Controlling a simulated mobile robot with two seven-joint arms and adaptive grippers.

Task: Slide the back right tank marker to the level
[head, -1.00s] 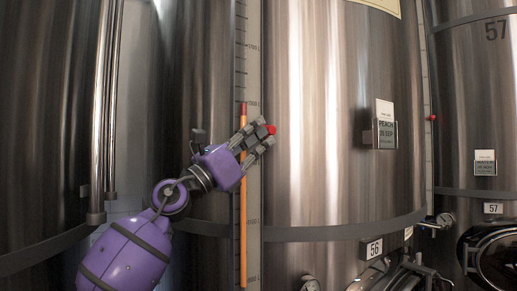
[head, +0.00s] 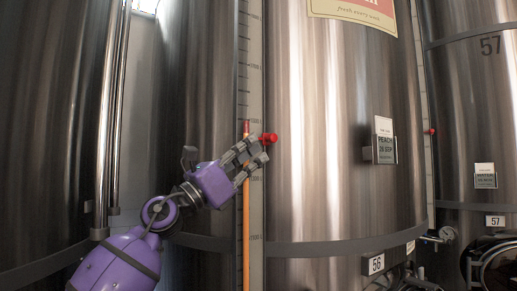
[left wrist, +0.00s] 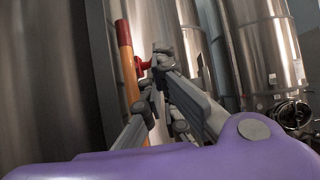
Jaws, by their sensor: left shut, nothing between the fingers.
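Tank 56 (head: 330,190) carries an upright orange level tube (head: 247,215) with a red top section (head: 246,128) beside a scale strip (head: 256,205). A red marker (head: 269,139) sits at this strip, a little below the tube's top. My left gripper (head: 265,148) is shut and empty, its fingertips right at the marker and seemingly against its underside. In the left wrist view the marker (left wrist: 145,66) shows just beyond the fingertips (left wrist: 160,62), next to the orange tube (left wrist: 128,75). Exact contact is hard to tell. My right gripper is out of view.
Tank 57 (head: 475,100) stands at the right with its own small red marker (head: 433,131). A label holder (head: 383,140) sticks out from tank 56. Vertical pipes (head: 113,110) run at the left. Valves and hatch fittings (head: 490,255) are at the lower right.

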